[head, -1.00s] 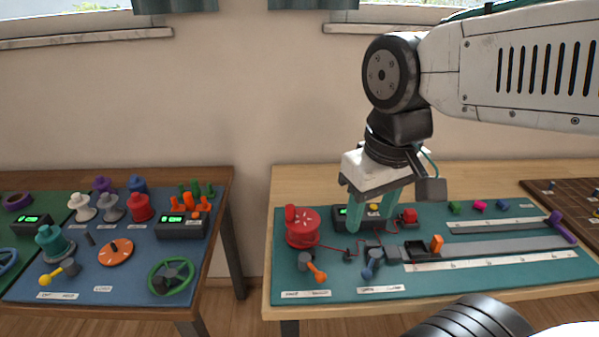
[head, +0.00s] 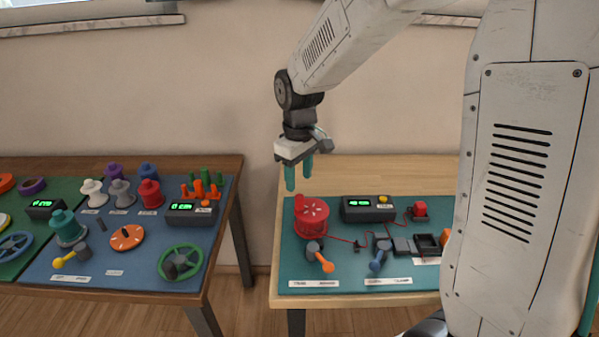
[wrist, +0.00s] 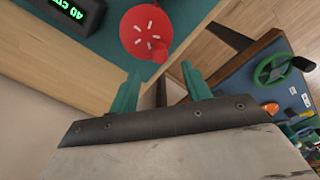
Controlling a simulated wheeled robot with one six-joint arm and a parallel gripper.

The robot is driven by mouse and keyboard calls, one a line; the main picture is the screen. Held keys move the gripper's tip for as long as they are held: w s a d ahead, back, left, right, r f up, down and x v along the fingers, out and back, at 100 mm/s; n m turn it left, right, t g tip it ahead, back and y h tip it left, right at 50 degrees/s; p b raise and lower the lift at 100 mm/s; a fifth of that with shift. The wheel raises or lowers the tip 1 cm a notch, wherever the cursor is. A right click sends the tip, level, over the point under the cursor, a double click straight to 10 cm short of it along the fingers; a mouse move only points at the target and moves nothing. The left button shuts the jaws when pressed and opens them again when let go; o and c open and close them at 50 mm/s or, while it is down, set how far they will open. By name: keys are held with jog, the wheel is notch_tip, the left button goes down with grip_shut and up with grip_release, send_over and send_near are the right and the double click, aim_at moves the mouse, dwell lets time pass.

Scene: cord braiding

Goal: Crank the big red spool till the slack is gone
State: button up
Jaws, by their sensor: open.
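The big red spool (head: 312,219) stands at the left end of the teal board on the right-hand table. It has white marks on its top and a red knob (head: 299,201) at its edge. A thin red cord (head: 340,239) runs from it to the right along the board. My gripper (head: 298,178) is open and empty, pointing down above and behind the spool, apart from it. In the wrist view the spool (wrist: 147,33) lies beyond the green fingers (wrist: 160,92). My arm hides the right part of the board in the head view.
An orange-handled lever (head: 321,258) stands in front of the spool and a blue-handled one (head: 380,254) to its right. A dark display box (head: 368,209) sits right of the spool. A gap separates the left table with its small spools and green wheel (head: 181,262).

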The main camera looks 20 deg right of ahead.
aim_at(299, 196)
notch_tip(299, 196, down, 7)
jog(key=shift+f, duration=0.2)
dwell(0.3)
grip_shut()
